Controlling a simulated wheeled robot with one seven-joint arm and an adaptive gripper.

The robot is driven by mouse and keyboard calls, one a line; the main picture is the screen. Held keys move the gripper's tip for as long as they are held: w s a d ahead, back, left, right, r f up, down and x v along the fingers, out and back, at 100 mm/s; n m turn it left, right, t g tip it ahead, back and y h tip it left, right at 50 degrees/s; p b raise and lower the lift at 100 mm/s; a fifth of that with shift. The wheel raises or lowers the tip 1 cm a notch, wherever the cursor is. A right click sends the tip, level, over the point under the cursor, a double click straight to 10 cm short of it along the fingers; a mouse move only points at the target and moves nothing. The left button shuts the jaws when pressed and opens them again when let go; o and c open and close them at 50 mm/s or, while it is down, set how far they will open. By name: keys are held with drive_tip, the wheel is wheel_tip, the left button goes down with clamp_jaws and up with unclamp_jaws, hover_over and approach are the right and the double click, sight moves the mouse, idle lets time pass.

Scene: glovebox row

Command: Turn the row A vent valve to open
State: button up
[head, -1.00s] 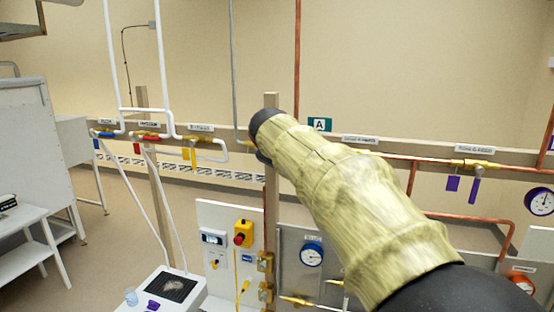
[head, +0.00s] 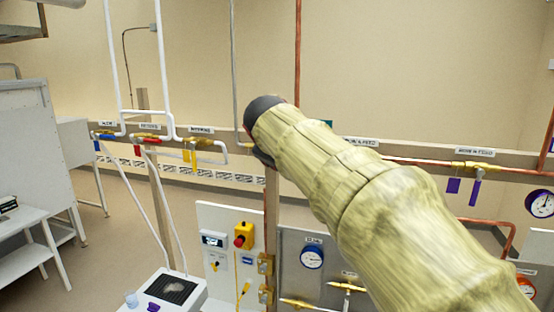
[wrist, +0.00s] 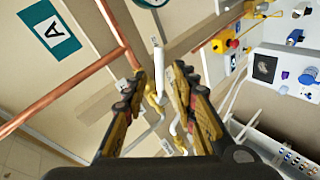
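In the wrist view my gripper (wrist: 158,76) has its two yellow-and-black fingers apart. A white bar (wrist: 156,62) and brass fittings (wrist: 153,106) show in the gap between them; I cannot tell whether the fingers touch these. The green row A sign (wrist: 50,30) is at upper left there. In the head view my sleeved arm hides the gripper and most of that sign. Small brass valves (head: 299,303) and (head: 347,287) sit on a grey panel (head: 288,262) below. Their labels are too small to read, so I cannot tell which valve is the row A vent.
A copper pipe (head: 298,50) runs up the wall. Valves with blue, red and yellow handles line the left rail (head: 228,158). A feed valve (head: 474,166) with a purple handle is at right. A yellow box with a red button (head: 243,235) stands below.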

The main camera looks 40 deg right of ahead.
drive_tip(key=shift+v, duration=0.75)
